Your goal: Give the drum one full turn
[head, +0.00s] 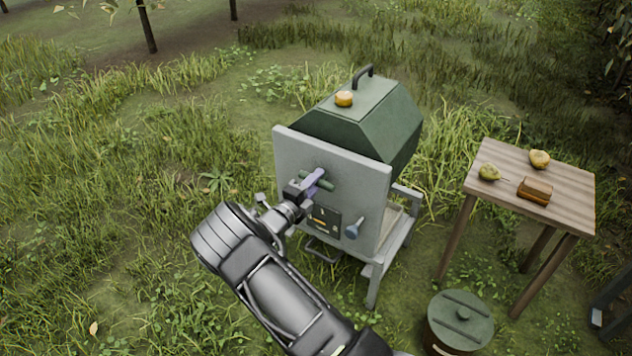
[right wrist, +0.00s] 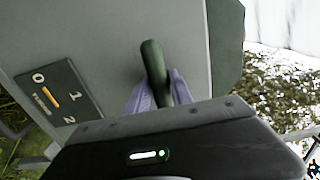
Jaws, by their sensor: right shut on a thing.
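The drum (head: 365,118) is a dark green, many-sided body behind a grey upright panel (head: 290,155) on a grey stand. A dark green handle (head: 322,182) sticks out of the panel's front; in the right wrist view the handle (right wrist: 153,62) shows as a rounded bar. My right gripper (head: 312,184) is shut on this handle, its purple fingers (right wrist: 160,92) on both sides of it. A dark plate (right wrist: 58,98) with numerals and an orange mark sits on the panel below the handle. My left gripper is not in view.
A blue-grey knob (head: 354,228) sticks out low on the panel. An orange piece (head: 343,98) and a black bar handle (head: 362,74) are on top of the drum. A wooden table (head: 560,205) with two pears stands right. A green-lidded bin (head: 470,300) stands front right. Grass lies left.

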